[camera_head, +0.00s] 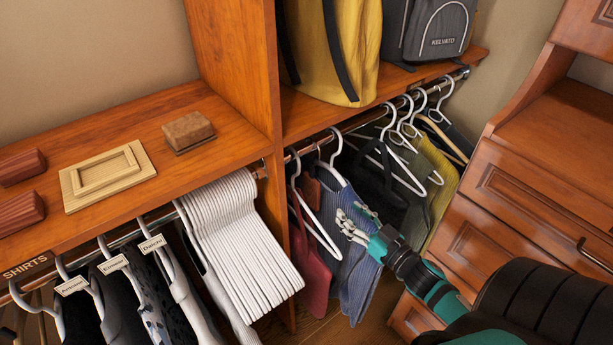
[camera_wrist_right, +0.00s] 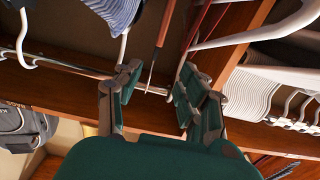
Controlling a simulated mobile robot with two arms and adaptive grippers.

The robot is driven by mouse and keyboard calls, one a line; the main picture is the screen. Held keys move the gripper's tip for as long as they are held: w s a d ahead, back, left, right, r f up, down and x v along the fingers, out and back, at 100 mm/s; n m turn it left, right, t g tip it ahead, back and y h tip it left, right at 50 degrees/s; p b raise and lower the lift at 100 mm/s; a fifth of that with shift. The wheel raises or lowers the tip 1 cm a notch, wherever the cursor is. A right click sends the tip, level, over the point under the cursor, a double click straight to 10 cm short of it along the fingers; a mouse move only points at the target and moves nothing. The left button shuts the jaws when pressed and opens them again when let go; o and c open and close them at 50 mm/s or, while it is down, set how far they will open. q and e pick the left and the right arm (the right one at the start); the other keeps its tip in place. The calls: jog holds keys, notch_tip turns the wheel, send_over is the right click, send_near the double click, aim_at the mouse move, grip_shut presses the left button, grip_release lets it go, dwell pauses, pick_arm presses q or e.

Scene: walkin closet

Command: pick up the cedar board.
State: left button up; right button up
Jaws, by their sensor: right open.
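A flat pale wooden board (camera_head: 108,176) with a raised inner frame lies on the left shelf in the head view. It is the most board-like thing there; its wood cannot be told for sure. Reddish-brown ridged wooden blocks (camera_head: 22,166) lie left of it, and a brown block (camera_head: 188,131) lies right of it. My right gripper (camera_head: 352,225) is open and empty, in front of the hanging clothes, well right of and below the board. In the right wrist view its fingers (camera_wrist_right: 158,85) are apart near a rail, and no board shows. My left gripper is out of view.
White hangers (camera_head: 235,245) and clothes hang under the left shelf (camera_head: 100,120). An upright divider (camera_head: 238,65) stands between the board and my right gripper. A yellow bag (camera_head: 335,45) and grey backpack (camera_head: 437,30) sit on the right shelf. Drawers (camera_head: 540,210) stand at the right.

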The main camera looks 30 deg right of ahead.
send_near(313, 178)
jog(key=w, duration=0.3)
jog(key=w+p, duration=0.1)
jog(key=shift+w+a, duration=0.2)
jog(key=shift+a, duration=0.15)
jog(key=shift+w, duration=0.5)
jog(key=w, duration=0.4)
jog(key=shift+w, duration=0.2)
jog(key=shift+w+a, duration=0.1)
jog(key=shift+w, duration=0.35)
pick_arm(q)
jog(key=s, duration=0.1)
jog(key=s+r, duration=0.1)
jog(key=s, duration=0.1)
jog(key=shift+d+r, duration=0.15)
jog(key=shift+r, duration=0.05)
pick_arm(e)
grip_shut()
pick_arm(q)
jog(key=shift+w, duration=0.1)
